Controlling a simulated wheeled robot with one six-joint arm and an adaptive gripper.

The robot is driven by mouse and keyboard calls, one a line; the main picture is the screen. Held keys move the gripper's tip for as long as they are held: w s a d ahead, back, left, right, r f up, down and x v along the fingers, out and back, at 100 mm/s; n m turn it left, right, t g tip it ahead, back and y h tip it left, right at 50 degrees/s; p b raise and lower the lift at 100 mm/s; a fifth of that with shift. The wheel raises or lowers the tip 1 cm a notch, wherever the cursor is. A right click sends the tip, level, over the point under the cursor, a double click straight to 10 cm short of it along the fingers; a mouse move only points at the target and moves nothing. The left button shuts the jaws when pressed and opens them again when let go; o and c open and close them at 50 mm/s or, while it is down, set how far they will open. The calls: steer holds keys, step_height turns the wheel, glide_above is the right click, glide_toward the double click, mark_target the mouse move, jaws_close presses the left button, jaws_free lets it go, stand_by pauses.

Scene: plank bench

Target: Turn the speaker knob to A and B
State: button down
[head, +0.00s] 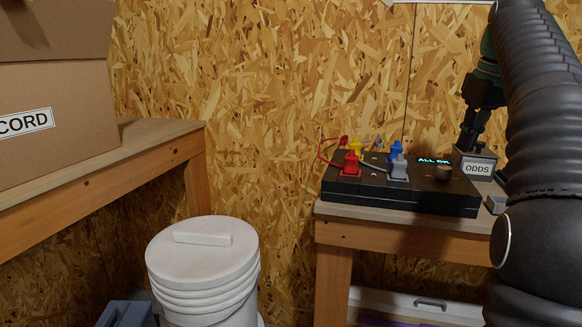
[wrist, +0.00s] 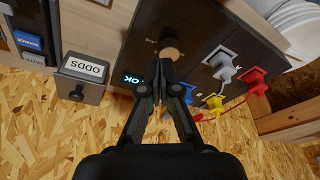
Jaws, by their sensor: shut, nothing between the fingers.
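The black speaker box (head: 400,199) sits on the plank bench, with a round brown-topped knob (head: 443,173) near its right end. A small lit display (head: 433,160) behind the knob appears to read "ALL OK". My gripper (head: 464,149) is shut and empty, pointing down above the back right of the box. In the wrist view, my fingertips (wrist: 160,68) are just beside the knob (wrist: 170,48) and seem apart from it. The marks around the knob are too small to read, and I cannot tell where it points. The fingers partly cover the display (wrist: 133,79).
Red (head: 351,165), yellow, blue and grey plugs with wires stand on the box's left half. A small bin labelled ODDS (head: 477,166) stands close to the gripper. A chipboard wall rises behind. A white lidded bucket (head: 203,257) stands left of the bench (head: 340,234).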

steer(key=shift+f+b, duration=1.7)
steer(key=shift+f, duration=1.1)
steer(key=shift+s+a+r+p, duration=0.1)
steer(key=shift+s+a+p, duration=0.15)
steer(key=shift+a+p, duration=0.5)
steer(key=shift+a+p, duration=0.5)
steer(key=shift+p, duration=0.4)
steer(key=shift+s, duration=0.15)
steer(key=shift+s, duration=0.25)
steer(key=shift+r, duration=2.95)
